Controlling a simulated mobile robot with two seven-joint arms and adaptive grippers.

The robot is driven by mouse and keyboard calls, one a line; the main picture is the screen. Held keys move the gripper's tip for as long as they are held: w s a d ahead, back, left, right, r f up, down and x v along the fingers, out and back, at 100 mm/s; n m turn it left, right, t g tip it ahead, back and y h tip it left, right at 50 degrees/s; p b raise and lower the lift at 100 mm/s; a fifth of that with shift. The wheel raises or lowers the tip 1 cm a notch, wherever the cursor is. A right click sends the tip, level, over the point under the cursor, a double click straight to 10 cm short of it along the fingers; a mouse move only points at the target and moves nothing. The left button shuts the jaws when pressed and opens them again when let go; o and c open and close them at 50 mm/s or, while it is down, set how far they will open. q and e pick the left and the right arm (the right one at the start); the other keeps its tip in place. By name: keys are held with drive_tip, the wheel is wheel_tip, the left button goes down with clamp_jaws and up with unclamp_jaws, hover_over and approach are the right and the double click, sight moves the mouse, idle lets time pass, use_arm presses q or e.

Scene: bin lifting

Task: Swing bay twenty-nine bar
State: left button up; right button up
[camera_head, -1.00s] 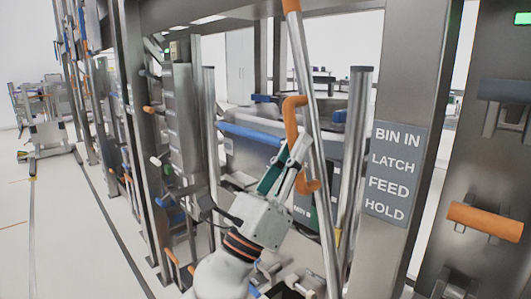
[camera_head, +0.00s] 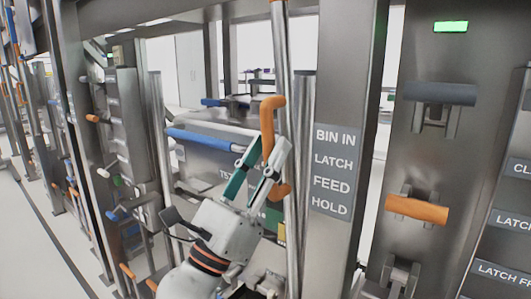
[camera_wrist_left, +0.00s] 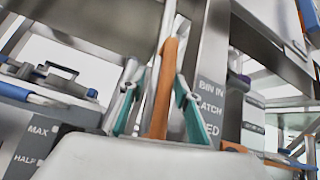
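An upright steel bar (camera_head: 281,60) carries a bent orange handle (camera_head: 267,130), in the middle of the head view. My left gripper (camera_head: 262,158) reaches up to the handle from below, with its teal-padded fingers apart. In the left wrist view the orange handle (camera_wrist_left: 160,92) stands between the two fingers (camera_wrist_left: 158,97), with a gap visible at least on the right side. Whether a finger touches it I cannot tell. The number of the bay is not readable. My right gripper is in neither view.
A sign (camera_head: 333,170) reading BIN IN, LATCH, FEED, HOLD is on the post right of the bar. Farther right a panel has a grey handle (camera_head: 440,94), an orange handle (camera_head: 417,210) and a green light (camera_head: 451,26). A grey bin (camera_head: 205,158) with a blue rail stands behind the bar.

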use_arm(q)
drive_tip(key=shift+f, duration=0.1)
drive_tip(key=v, duration=1.1)
drive_tip(key=shift+s+a+f, duration=0.25)
idle(0.4)
drive_tip(key=w+a+f+n+g+y+p, duration=0.1)
drive_tip(key=a+f+n+y+p, duration=0.35)
drive_tip(key=f+n, duration=0.8)
drive_tip(key=w+a+f+n+g+y+p, duration=0.15)
drive_tip(key=a+f+n+y, duration=0.35)
drive_tip(key=f+n+y, duration=0.65)
drive_tip(key=s+a+f+n+g+p, duration=0.1)
drive_tip(key=s+a+f+n+g, duration=0.2)
drive_tip(key=s+f+n, duration=0.4)
drive_tip(key=s+a+f+n+g+p, duration=0.2)
drive_tip(key=s+f+n, duration=0.5)
drive_tip(key=s+f, duration=0.7)
drive_tip(key=shift+s+a+f+g+p, duration=0.15)
drive_tip(key=shift+a+f+g+p, duration=0.15)
drive_tip(key=shift+a+f+g, duration=0.55)
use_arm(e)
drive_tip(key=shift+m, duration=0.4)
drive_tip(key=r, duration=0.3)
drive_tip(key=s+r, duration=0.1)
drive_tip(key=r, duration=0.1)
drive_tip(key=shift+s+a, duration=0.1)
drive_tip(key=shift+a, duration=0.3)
use_arm(q)
drive_tip(key=shift+d, duration=0.2)
